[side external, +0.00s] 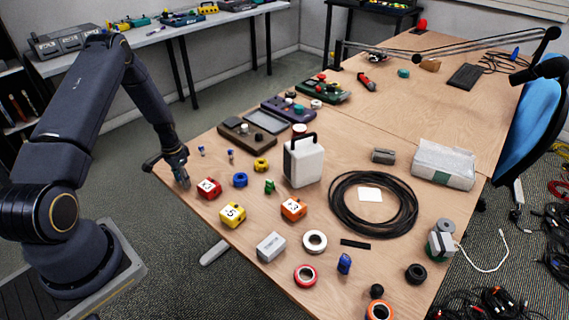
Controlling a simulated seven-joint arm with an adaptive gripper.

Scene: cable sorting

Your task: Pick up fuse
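My gripper (181,180) points down at the left edge of the near wooden table, close to a red numbered block (208,188). Its fingers are small and dark here, and I cannot tell whether they are open or shut. I cannot tell for certain which item is the fuse. Small candidates are two slim blue-and-pale pieces (231,156) behind the gripper, a small green piece (269,186), a blue piece (344,263) near the front and a flat black strip (355,244).
A white case with a handle (303,163) stands upright mid-table. A black cable coil (340,222) lies right of it. Yellow (232,214) and orange (293,208) blocks, a grey box (271,246) and tape rolls (305,275) crowd the front. Bare wood shows towards the back right.

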